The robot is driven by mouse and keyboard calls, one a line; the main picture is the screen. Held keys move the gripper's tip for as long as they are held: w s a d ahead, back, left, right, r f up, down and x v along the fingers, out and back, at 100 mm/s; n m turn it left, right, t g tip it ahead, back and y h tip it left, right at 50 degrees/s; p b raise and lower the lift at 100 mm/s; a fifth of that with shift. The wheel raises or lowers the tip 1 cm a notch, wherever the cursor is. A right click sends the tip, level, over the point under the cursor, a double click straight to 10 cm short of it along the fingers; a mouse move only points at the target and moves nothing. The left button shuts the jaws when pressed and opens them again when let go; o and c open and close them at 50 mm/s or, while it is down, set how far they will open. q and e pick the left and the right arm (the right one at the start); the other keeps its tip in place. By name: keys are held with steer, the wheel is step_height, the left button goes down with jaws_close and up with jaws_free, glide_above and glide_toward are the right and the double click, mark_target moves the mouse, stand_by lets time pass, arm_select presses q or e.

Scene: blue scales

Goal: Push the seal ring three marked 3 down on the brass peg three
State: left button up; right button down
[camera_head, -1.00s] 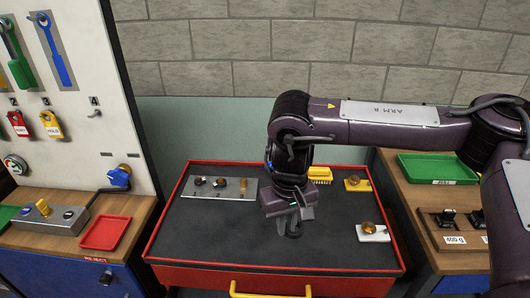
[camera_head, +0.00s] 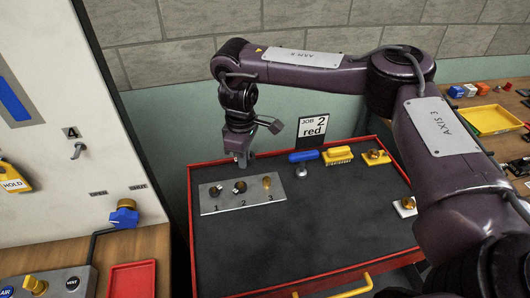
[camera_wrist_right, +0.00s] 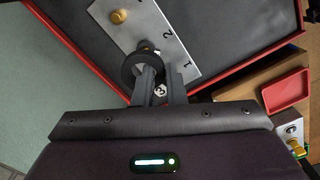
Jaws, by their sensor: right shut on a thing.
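The silver plate (camera_head: 225,203) carries three positions marked 1, 2 and 3. The brass peg three (camera_head: 267,182) stands bare at its right end; it also shows in the right wrist view (camera_wrist_right: 119,16). Pegs one (camera_head: 214,192) and two (camera_head: 240,187) look dark on top. My right gripper (camera_head: 243,162) is above the plate's back edge, left of peg three. In the right wrist view it is shut on a black ring (camera_wrist_right: 130,72), with a white 3 mark beside it between the fingers. The ring is apart from peg three. My left gripper is out of view.
The plate sits on a dark mat in a red-rimmed tray (camera_head: 192,240). The tray's front middle is clear.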

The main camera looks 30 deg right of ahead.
arm_select(q)
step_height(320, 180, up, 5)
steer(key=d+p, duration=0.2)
steer(key=p, duration=0.2)
arm_select(e)
steer(key=d+f+n+b, duration=0.1)
steer(key=d+f+n, duration=0.1)
steer(key=f+n, duration=0.1)
steer(key=d+f+n+b, duration=0.1)
steer(key=d+f+n, duration=0.2)
steer(key=d+f+n+b, duration=0.1)
steer(key=d+f+n, duration=0.2)
steer(key=f, duration=0.1)
steer(key=shift+w+d+n, duration=0.15)
steer(key=shift+w+n, duration=0.15)
steer(key=shift+w, duration=0.1)
steer(key=shift+f+b, duration=0.85)
steer(key=shift+b, duration=0.25)
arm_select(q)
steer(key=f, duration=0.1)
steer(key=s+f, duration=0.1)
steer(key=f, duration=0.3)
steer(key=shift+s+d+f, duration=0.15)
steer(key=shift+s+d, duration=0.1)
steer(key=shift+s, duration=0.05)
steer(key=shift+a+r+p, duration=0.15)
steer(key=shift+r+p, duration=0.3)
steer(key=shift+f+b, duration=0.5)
arm_select(e)
steer(key=shift+f, duration=0.65)
